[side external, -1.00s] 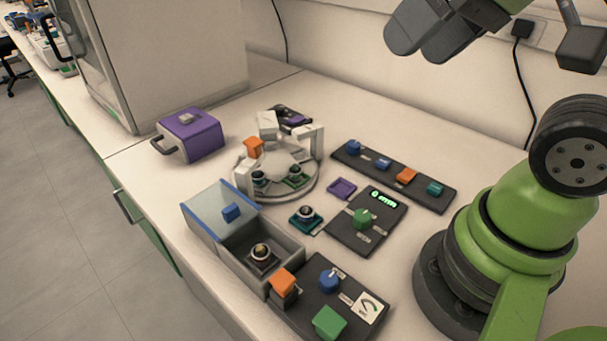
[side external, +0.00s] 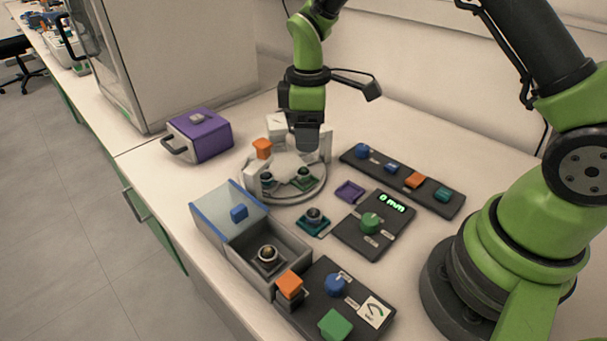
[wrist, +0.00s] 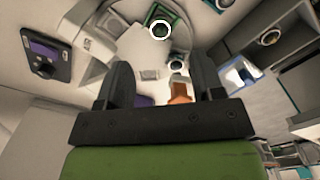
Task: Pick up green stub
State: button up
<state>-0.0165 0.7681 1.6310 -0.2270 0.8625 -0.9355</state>
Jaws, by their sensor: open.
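The green stub (side external: 305,178) has a green square base and a dark round top, and sits on the front right of the white round stage. In the wrist view it appears at the top with a bright ring (wrist: 160,29). My gripper (side external: 308,140) hangs over the back right of the stage, pointing down, above and behind the stub. In the wrist view its two dark fingers (wrist: 162,80) are apart with nothing gripped between them. A dark stub (side external: 267,180) stands to the left of the green one on the same stage.
White upright blocks and an orange knob (side external: 262,147) surround the stage (side external: 290,197). A teal-based stub (side external: 314,219) stands in front. An open grey box (side external: 295,262) holds another stub. A purple box (side external: 201,136) stands left. Control panels (side external: 352,236) lie right. Bare bench lies between them.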

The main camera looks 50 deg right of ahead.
aim_at(303, 167)
notch_tip(303, 167, down, 4)
jog(key=shift+f, duration=0.2)
jog(key=f, duration=0.5)
jog(key=shift+w+a, duration=0.2)
jog(key=shift+w, duration=0.15)
jog(key=shift+c, duration=0.2)
jog(key=c, duration=0.9)
